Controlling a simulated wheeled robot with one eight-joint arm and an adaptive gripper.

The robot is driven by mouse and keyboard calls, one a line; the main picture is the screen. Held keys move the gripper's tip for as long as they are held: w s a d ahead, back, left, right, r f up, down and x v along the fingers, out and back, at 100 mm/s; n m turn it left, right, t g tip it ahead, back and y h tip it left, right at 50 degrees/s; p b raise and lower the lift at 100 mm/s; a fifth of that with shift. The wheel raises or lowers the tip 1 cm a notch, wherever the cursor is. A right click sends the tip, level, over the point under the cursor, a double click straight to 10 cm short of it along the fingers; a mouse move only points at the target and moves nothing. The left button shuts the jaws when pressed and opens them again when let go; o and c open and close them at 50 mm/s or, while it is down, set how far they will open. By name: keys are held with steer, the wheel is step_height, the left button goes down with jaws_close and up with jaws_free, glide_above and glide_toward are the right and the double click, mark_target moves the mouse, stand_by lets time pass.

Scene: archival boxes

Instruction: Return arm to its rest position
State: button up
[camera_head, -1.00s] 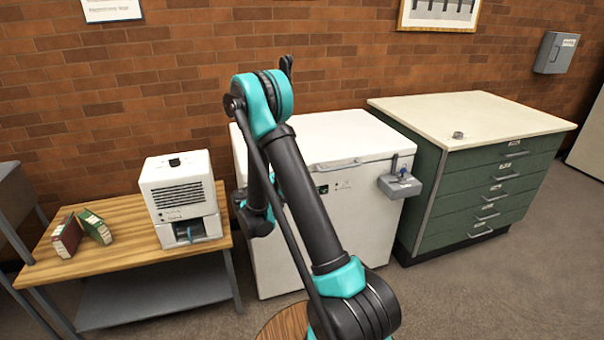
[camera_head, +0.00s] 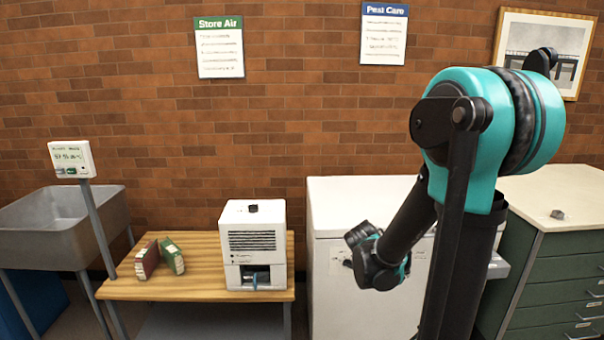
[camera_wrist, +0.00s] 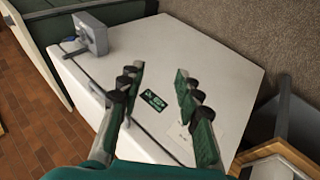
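My arm, black and teal, is folded upright at the right of the head view. My gripper (camera_wrist: 160,95) shows in the wrist view with its two fingers spread apart and nothing between them. In the head view the wrist end hangs in front of the white chest freezer (camera_head: 335,240), and the fingertips cannot be made out there.
A grey sink (camera_head: 65,225) stands left.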

steer(key=s+a+f+m+y, duration=0.1)
steer(key=s+a+f+y, duration=0.1)
steer(key=s+a+y, duration=0.4)
steer(key=s+a, duration=0.3)
steer(key=s, duration=0.4)
steer(key=shift+s+a+f+y, duration=0.25)
steer(key=shift+a+f+y, duration=0.05)
steer(key=shift+f+y, duration=0.1)
